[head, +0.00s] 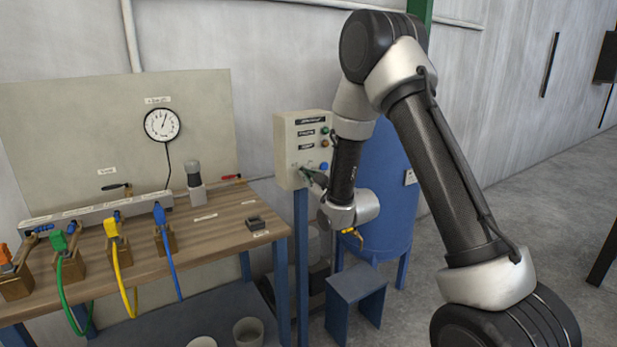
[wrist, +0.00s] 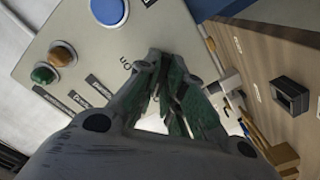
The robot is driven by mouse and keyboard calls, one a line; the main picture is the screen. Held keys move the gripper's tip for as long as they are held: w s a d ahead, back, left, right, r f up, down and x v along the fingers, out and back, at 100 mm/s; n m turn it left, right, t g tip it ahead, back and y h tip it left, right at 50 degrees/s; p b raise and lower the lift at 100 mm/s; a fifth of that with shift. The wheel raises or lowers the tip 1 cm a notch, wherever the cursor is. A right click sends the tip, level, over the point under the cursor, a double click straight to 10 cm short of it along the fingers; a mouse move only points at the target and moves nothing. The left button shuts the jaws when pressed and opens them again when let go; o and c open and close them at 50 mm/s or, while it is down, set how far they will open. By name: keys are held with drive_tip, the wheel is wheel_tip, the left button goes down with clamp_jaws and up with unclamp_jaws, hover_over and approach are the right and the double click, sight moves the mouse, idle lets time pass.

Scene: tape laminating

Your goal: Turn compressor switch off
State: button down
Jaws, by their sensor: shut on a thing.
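The beige compressor control box (head: 284,150) stands on a blue post and faces my arm. It also fills the upper left of the wrist view (wrist: 102,52). My gripper (head: 308,172) is at the lower part of its front panel. In the wrist view, the green-padded fingertips of my gripper (wrist: 168,92) are together against the panel, beside a small printed mark. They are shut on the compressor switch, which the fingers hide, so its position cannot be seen. A large blue button (wrist: 108,10) is apart from the fingers. A green lamp (wrist: 44,75) and an amber lamp (wrist: 62,54) sit beside labels.
A wooden workbench (head: 215,235) with colored hoses and a pressure gauge (head: 162,124) is left of the box. A blue tank (head: 385,170) stands behind my arm. A blue stool (head: 356,285) is below. Open floor lies at the right.

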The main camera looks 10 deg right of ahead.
drive_tip(key=shift+n, duration=0.6)
drive_tip(key=shift+f, duration=0.1)
drive_tip(key=c, duration=1.5)
unclamp_jaws()
drive_tip(key=shift+c, duration=0.2)
drive_tip(key=v, duration=0.7)
drive_tip(key=shift+s, duration=0.25)
